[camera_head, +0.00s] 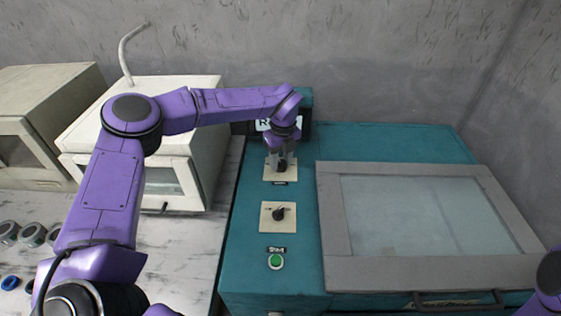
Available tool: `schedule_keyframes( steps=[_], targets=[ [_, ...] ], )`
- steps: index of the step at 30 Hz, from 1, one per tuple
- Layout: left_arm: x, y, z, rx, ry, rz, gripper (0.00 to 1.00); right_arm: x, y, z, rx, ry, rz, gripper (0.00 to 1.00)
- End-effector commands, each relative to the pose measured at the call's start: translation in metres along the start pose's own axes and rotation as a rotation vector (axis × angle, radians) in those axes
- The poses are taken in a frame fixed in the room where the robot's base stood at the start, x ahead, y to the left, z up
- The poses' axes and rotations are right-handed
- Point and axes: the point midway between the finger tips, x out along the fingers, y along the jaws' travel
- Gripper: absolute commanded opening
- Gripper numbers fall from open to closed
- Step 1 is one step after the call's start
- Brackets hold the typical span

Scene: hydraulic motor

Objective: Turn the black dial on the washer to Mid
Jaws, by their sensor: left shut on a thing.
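The teal washer (275,235) stands in the middle and right, with its controls on the left part of its top. My left gripper (281,164) points down at the upper pale square plate (271,175) and is shut on the black dial there, which is mostly hidden between the fingers. A second black dial (279,214) sits on a lower pale plate, free of the gripper. The dial markings are too small to read. Only a purple piece of my right arm shows at the lower right edge; its gripper is out of view.
A green button (275,262) lies below the lower dial. A grey-framed glass lid (430,215) fills the right of the washer. White box-like machines (165,150) stand at the left, and several round parts (32,235) lie on the marble-patterned counter (185,250). A grey wall is behind.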

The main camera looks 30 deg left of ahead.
Motion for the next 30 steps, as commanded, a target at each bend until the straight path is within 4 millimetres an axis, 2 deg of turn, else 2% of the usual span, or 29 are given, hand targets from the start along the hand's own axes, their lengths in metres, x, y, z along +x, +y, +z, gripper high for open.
schedule_keyframes(
  steps=[1,15,30],
  targets=[
    [0.0051,0.0014,-0.0023,0.039,0.003,0.009,0.08,0.0024,-0.0002,0.001,0.0,0.0,0.0,0.0],
    [0.0055,0.0019,-0.0034,0.319,-0.008,0.011,0.08,0.0052,-0.0005,0.0021,0.0,0.0,0.0,0.0],
    [0.0062,0.0023,-0.0041,0.372,-0.008,0.013,0.09,0.0055,-0.0005,0.0023,0.0,0.0,0.0,0.0]
  ],
)
